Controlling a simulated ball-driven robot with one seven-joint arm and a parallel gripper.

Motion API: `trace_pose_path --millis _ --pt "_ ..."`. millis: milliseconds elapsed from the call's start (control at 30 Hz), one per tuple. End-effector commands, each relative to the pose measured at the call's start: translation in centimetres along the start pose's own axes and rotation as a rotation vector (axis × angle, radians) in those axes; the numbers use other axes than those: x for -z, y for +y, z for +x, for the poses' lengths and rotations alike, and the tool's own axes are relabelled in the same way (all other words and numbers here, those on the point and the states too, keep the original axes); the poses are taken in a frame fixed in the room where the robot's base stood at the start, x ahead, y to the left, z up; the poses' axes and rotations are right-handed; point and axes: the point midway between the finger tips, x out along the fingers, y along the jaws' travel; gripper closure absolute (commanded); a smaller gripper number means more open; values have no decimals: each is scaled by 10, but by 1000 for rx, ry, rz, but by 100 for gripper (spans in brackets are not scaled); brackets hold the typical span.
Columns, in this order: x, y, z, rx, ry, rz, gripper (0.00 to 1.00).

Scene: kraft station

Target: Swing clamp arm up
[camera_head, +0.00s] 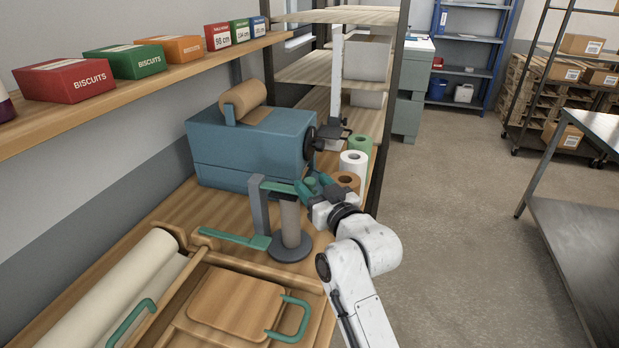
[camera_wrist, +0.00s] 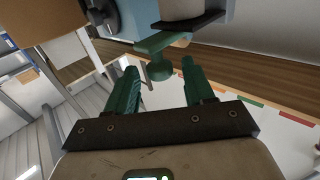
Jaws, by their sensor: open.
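A stand with a grey upright post (camera_head: 258,208) is on the wooden bench. A green clamp arm (camera_head: 276,187) reaches right from the top of the post, roughly level, above a brown cardboard roll (camera_head: 290,222) standing on a round dark base (camera_head: 289,250). In the wrist view, a green knob on the arm (camera_wrist: 159,68) is between and just ahead of my gripper's (camera_wrist: 158,78) two green fingers. The fingers are apart, with a gap on each side of the knob. In the head view my gripper (camera_head: 312,187) is at the arm's free end and partly hides it.
A blue machine (camera_head: 250,145) with a paper roll stands behind the stand. Several rolls stand right of it, including a white one (camera_head: 353,164). A wooden tray with a lidded board (camera_head: 236,303) and green handle is in front. A shelf (camera_head: 155,77) with boxes overhangs at left.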

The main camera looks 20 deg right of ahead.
Motion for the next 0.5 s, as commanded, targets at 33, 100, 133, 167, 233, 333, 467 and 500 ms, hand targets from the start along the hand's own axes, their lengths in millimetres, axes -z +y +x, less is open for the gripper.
trace_pose_path --millis 33,100,133,167,233,333,467,500 --pt "1 0 7 0 -1 0 47" --pt "1 0 13 0 -1 0 47" --pt "1 0 16 0 0 0 47" --pt "1 0 18 0 0 0 47" --pt "0 0 21 0 -1 1 47" --pt "0 0 23 0 -1 1 47" --pt "-1 0 23 0 -1 1 47" --pt "-1 0 23 0 -1 1 47"
